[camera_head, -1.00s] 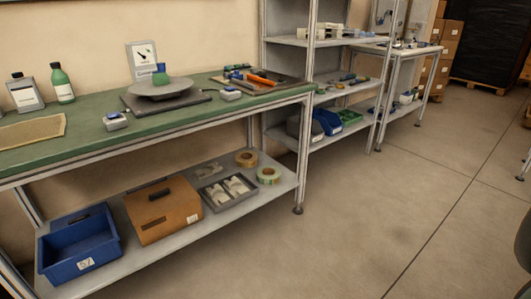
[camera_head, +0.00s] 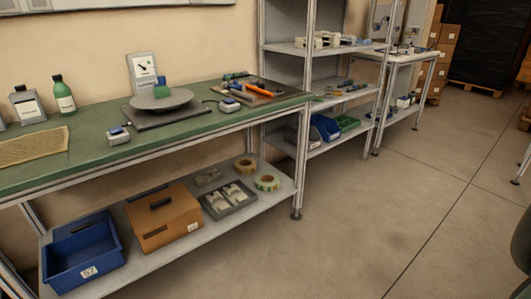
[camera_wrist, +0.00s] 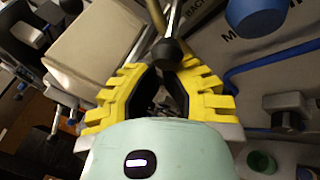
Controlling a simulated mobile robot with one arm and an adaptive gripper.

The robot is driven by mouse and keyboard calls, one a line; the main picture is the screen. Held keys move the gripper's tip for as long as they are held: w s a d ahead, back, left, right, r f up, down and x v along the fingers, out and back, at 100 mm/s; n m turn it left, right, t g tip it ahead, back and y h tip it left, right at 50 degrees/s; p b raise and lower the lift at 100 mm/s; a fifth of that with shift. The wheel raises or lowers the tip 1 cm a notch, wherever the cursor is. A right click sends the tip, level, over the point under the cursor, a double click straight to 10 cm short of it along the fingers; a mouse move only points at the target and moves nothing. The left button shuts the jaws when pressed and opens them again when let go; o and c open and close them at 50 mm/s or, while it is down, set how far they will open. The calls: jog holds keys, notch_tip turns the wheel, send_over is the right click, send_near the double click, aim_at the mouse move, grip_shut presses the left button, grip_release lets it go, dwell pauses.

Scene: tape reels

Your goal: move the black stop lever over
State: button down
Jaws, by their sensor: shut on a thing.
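A black knob (camera_wrist: 172,50) on a metal rod, which looks like the black stop lever, shows in the wrist view between the tips of my gripper (camera_wrist: 162,72). The yellow stepped fingers are closed in on it from both sides. Their exact contact with the knob is hard to make out. The rod runs up from the knob to the top edge of the picture. In the head view my gripper does not show, and I cannot pick out the lever there.
In the wrist view, a grey lettered panel with a blue knob (camera_wrist: 255,14) and a blue tube (camera_wrist: 272,57) lies to the right. A beige block (camera_wrist: 103,48) is at upper left. The head view shows a green bench (camera_head: 85,160), a blue bin (camera_head: 85,262) below and clear floor.

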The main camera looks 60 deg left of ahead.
jog(key=shift+a, duration=0.1)
dwell(0.3)
jog(key=v, duration=1.2)
